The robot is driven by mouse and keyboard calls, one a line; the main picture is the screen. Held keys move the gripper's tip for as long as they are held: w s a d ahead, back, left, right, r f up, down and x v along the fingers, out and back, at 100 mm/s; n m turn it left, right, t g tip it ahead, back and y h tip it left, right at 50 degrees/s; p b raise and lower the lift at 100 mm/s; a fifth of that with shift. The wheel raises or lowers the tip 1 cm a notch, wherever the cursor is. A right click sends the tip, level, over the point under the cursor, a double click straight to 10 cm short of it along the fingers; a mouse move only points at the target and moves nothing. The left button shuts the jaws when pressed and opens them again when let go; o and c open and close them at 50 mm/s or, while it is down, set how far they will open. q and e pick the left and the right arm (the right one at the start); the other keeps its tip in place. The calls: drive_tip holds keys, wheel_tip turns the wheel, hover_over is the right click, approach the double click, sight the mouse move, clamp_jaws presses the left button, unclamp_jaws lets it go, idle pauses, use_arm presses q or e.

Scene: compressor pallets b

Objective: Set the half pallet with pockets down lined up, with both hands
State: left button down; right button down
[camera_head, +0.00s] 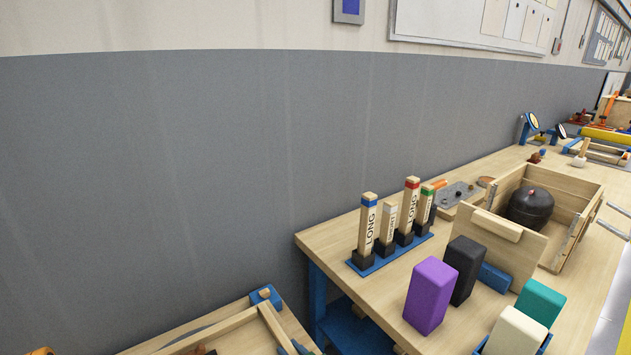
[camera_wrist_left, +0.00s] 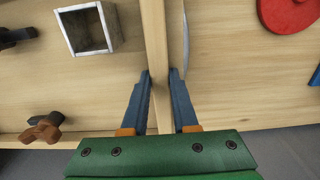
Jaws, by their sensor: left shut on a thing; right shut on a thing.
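A light wooden rim of the half pallet (camera_wrist_left: 155,50) runs between the two blue fingers of my left gripper (camera_wrist_left: 160,85) in the left wrist view. The left gripper is shut on this rim. In the head view, wooden strips of what looks like the half pallet (camera_head: 277,328) meet in a corner at the bottom edge. My right gripper (camera_head: 293,348) shows only as blue fingertips there, shut on the strip. Most of the pallet is below the picture, so its pockets and its alignment cannot be judged.
A blue corner block (camera_head: 265,294) sits at the pallet's far corner. The bench to the right holds a purple block (camera_head: 430,296), a black block (camera_head: 465,270), labelled posts in a blue rack (camera_head: 387,256), and an open wooden crate (camera_head: 578,225). The left wrist view shows a square metal pocket (camera_wrist_left: 72,47) and red disc (camera_wrist_left: 290,14).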

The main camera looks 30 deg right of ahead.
use_arm(q)
drive_tip(key=shift+r, duration=0.1)
use_arm(e)
drive_tip(key=shift+r, duration=0.1)
use_arm(q)
drive_tip(key=c, duration=0.6)
unclamp_jaws()
use_arm(e)
drive_tip(key=c, duration=1.1)
unclamp_jaws()
use_arm(q)
drive_tip(key=shift+s, duration=0.15)
use_arm(e)
drive_tip(key=o, duration=0.5)
drive_tip(key=shift+s, duration=0.15)
use_arm(q)
drive_tip(key=o, duration=0.5)
use_arm(e)
drive_tip(key=o, duration=0.5)
use_arm(q)
drive_tip(key=shift+r, duration=3.55)
use_arm(e)
drive_tip(key=shift+v, duration=3.55)
